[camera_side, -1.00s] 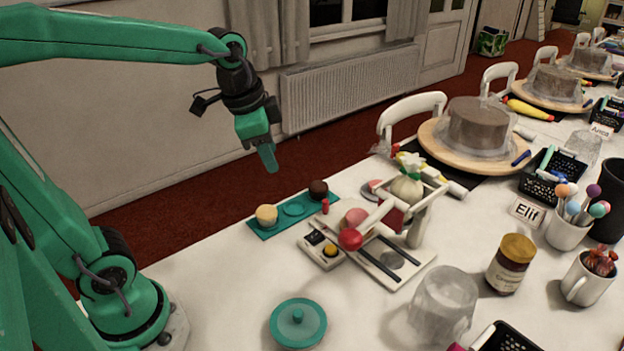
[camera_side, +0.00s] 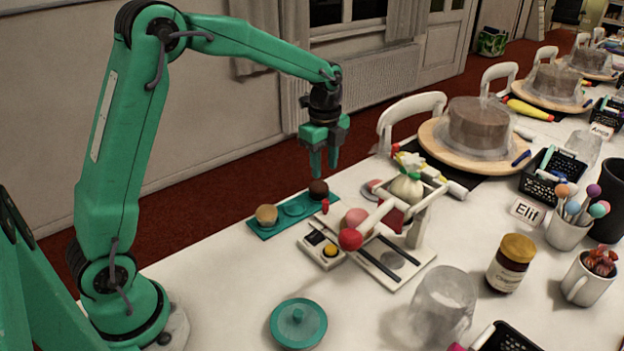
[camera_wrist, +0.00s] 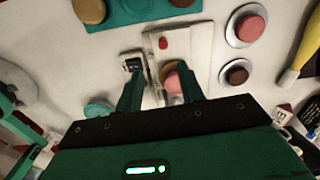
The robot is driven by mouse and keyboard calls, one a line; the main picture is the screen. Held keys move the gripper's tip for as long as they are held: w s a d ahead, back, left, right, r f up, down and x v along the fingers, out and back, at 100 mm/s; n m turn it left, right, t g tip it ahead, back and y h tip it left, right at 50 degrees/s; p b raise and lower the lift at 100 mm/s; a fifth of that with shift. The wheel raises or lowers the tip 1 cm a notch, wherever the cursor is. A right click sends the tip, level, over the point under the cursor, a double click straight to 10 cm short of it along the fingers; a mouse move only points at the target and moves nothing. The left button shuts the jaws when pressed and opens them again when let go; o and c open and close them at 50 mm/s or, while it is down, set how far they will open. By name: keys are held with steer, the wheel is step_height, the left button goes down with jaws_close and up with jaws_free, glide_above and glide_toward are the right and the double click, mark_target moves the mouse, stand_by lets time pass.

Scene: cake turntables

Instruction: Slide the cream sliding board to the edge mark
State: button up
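The cream board (camera_wrist: 152,42) carries a red peg (camera_side: 325,206) near its far-left end in the side view. A pink round piece (camera_side: 355,217) sits by it, under a red-ended lever (camera_side: 351,239). The cream base (camera_side: 418,262) has two dark rails and a grey disc between them. I cannot tell which marking is the edge mark. My gripper (camera_side: 323,172) points down, above and apart from the board's peg end. Its fingers are spread and empty. In the wrist view the gripper (camera_wrist: 160,75) frames part of the board, and the fingers hide some of it.
A teal tray (camera_side: 268,232) with a yellowish and a dark brown piece lies left of the board. A teal lidded dish (camera_side: 298,322), a clear tumbler (camera_side: 443,300) and a jar (camera_side: 510,262) stand nearer.

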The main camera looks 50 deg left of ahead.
mark_target(354, 218)
steer(key=shift+w+a+f+m, duration=0.1)
steer(key=shift+w+f+m, duration=0.35)
steer(key=shift+f, duration=0.2)
steer(key=shift+f, duration=0.2)
steer(key=shift+f, duration=4.55)
steer(key=c, duration=0.8)
steer(key=shift+d+r, duration=0.1)
steer(key=shift+d, duration=4.7)
